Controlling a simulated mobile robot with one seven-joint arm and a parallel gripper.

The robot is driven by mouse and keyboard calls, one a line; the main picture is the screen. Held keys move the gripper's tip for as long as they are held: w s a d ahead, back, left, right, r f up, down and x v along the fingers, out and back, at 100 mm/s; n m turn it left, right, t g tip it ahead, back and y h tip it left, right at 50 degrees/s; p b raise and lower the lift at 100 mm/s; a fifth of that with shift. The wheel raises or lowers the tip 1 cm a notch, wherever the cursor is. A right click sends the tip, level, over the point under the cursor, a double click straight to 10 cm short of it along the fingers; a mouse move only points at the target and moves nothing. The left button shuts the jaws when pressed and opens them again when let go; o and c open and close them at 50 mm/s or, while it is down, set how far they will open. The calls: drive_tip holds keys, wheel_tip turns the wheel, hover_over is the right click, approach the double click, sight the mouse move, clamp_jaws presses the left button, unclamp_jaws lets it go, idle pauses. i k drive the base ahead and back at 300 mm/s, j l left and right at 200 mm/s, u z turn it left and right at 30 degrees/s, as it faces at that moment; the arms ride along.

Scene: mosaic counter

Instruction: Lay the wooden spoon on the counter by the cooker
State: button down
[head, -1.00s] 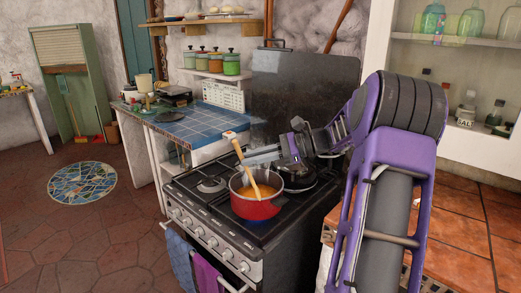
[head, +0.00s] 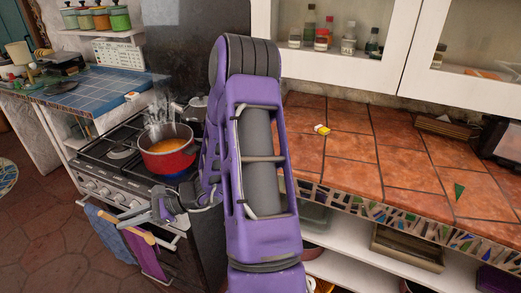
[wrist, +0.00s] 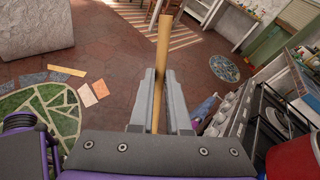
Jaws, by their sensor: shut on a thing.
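The wooden spoon (head: 146,236) is in my gripper (head: 136,221), held in front of the cooker near its towel rail. In the wrist view the spoon (wrist: 163,45) is a plain wooden stick running up between the two grey fingers of my gripper (wrist: 163,78), which are shut on it. The spoon's other end is hidden behind the gripper there. The black cooker (head: 92,184) carries a red pot (head: 168,161) of orange liquid, steaming. A terracotta-tiled counter (head: 390,150) lies right of the cooker, and a blue-tiled counter (head: 95,88) lies behind it to the left.
Bottles stand in the wall cabinet above. Blue (head: 105,235) and purple (head: 145,257) towels hang on the cooker's front. My arm hides the counter's left end.

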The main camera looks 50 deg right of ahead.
sight(301, 152)
drive_tip(key=k+z, duration=0.2)
drive_tip(key=k, duration=0.35)
drive_tip(key=z, duration=1.05)
drive_tip(key=j, duration=0.65)
drive_tip(key=z, duration=0.05)
